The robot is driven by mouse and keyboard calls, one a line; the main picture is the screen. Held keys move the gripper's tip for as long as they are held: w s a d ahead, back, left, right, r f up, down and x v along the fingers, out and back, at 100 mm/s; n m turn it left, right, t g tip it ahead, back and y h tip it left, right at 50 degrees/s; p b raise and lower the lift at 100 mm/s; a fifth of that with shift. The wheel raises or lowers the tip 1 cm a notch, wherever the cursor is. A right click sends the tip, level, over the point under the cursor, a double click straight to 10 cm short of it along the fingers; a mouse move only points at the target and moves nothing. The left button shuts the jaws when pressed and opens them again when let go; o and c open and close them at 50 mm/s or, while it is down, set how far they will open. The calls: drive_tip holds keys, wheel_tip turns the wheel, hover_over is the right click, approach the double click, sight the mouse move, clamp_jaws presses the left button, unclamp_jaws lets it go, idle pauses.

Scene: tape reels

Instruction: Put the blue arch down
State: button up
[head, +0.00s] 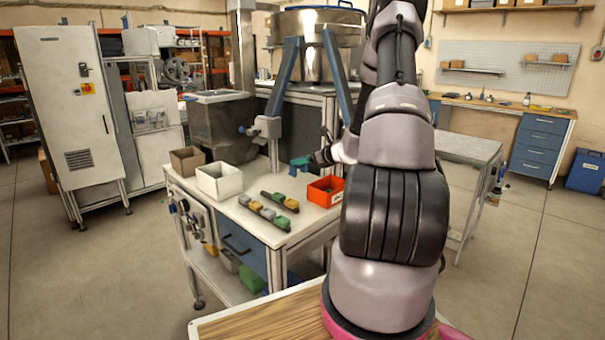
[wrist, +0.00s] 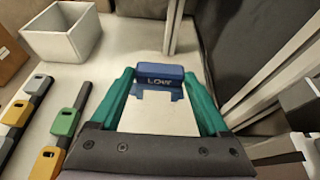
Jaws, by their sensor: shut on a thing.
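The blue arch (wrist: 160,72) shows in the wrist view between the tips of my gripper's two teal fingers. It is a small blue block with dark lettering on its face that seems to read LOW. My gripper (wrist: 162,82) is shut on it, one finger at each side. In the head view my gripper (head: 300,162) is over the back part of the white worktable (head: 235,208), and the arch (head: 293,171) is a small blue patch there. I cannot tell whether the arch touches the tabletop.
A white bin (head: 219,181) and a brown bin (head: 187,160) stand at the table's left. A red-orange bin (head: 325,191) stands right of my gripper. Two dark strips with yellow, green and grey blocks (head: 268,213) lie in front. Blue-grey legs of a steel vessel (head: 318,40) rise behind.

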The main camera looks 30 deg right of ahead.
drive_tip(key=shift+f, duration=2.1)
drive_tip(key=shift+f, duration=0.1)
